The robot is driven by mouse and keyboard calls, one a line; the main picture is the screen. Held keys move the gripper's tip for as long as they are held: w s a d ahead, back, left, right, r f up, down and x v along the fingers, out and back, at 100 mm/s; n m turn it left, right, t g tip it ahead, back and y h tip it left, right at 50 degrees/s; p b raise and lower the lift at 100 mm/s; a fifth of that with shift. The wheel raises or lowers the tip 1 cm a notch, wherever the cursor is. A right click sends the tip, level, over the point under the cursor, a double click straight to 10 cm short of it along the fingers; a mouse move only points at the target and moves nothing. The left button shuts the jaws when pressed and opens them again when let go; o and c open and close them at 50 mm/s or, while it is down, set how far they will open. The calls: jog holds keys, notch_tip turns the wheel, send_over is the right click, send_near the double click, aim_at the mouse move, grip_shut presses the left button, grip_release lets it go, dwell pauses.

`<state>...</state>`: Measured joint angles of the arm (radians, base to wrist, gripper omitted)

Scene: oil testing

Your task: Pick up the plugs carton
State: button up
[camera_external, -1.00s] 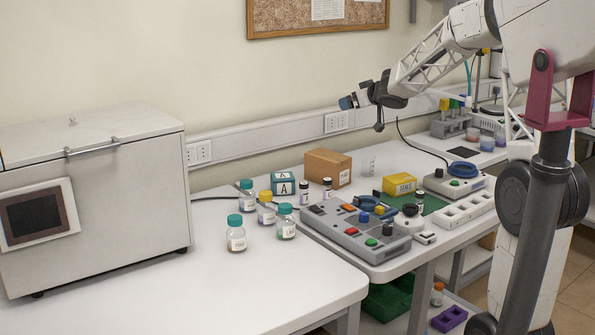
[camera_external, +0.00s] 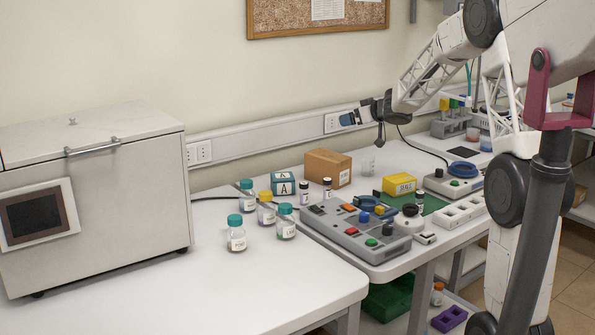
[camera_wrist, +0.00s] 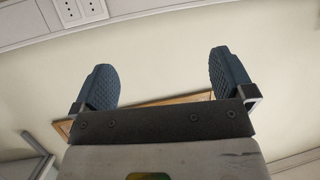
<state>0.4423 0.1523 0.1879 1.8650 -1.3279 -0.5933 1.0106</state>
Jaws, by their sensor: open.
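A brown cardboard carton (camera_external: 327,169) stands at the back of the bench near the wall, with a small label too small to read. A yellow box (camera_external: 399,184) with dark lettering stands to its right, and a teal and white box (camera_external: 283,183) to its left. I cannot read which one is marked plugs. My gripper (camera_external: 347,118) is in the air near the wall rail, above the brown carton in the picture. In the wrist view my gripper (camera_wrist: 165,78) has its two blue fingers wide apart with nothing between them; no carton shows there.
A grey control box (camera_external: 355,232) with coloured buttons stands in front of the cartons. Several capped bottles (camera_external: 236,235) stand to its left. A wall rail with sockets (camera_external: 335,122) runs behind. The left bench front (camera_external: 250,290) is clear.

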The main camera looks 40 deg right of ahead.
send_near(343, 159)
jog(key=x, duration=0.5)
jog(key=shift+s+a, duration=0.1)
jog(key=shift+a, duration=0.05)
jog(key=shift+x, duration=1.35)
jog(key=shift+x, duration=2.6)
jog(key=shift+f, duration=0.1)
jog(key=c, duration=0.7)
jog(key=shift+c, duration=0.2)
